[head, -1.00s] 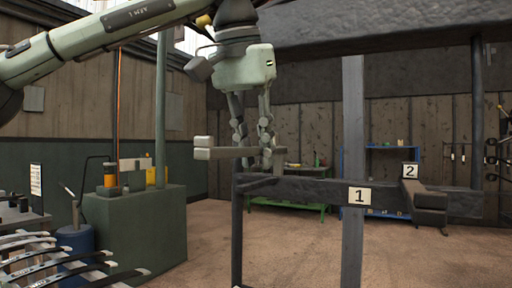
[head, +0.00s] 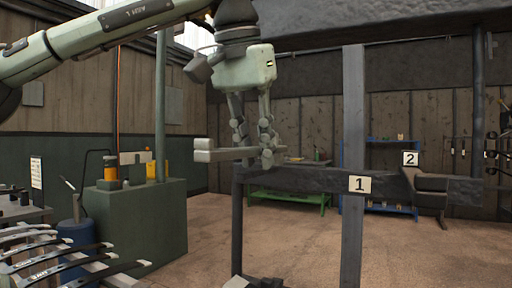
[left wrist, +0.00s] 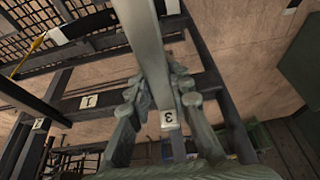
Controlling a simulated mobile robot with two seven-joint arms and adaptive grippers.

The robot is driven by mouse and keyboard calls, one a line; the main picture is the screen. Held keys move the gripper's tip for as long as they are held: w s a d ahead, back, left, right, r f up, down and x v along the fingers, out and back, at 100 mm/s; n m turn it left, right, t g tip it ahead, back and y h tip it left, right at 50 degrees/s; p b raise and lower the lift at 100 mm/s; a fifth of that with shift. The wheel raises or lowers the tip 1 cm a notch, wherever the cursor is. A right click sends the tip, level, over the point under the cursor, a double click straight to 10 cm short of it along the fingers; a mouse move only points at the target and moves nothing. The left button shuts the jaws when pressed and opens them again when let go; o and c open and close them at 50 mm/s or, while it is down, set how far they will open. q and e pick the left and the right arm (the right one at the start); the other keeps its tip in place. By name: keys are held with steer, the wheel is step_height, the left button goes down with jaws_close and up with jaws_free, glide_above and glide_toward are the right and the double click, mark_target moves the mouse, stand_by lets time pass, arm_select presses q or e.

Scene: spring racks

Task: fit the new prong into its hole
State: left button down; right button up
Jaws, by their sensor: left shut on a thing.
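The new prong (head: 222,154) is a light grey square bar. My left gripper (head: 254,154) is shut on it, and the bar's free end points left in the head view, roughly level. In the left wrist view the prong (left wrist: 146,40) runs up between the fingers. The dark rack crossbeam (head: 310,181) has a number 1 label (head: 360,184) and a number 2 label (head: 410,158). My left fingers overlap the beam's left end in the head view. A number 3 label (left wrist: 168,118) shows just past the fingertips in the wrist view. No open hole can be made out. My right gripper is out of view.
A dark upright post (head: 352,120) crosses the beam. A dark block (head: 431,183) sits beside label 2. A green cabinet (head: 140,225) and curved leaf springs (head: 60,258) stand at left. Open floor (head: 300,235) lies behind the rack.

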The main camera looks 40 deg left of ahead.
arm_select(q)
steer(key=shift+f+b, duration=0.45)
steer(key=shift+f, duration=0.6)
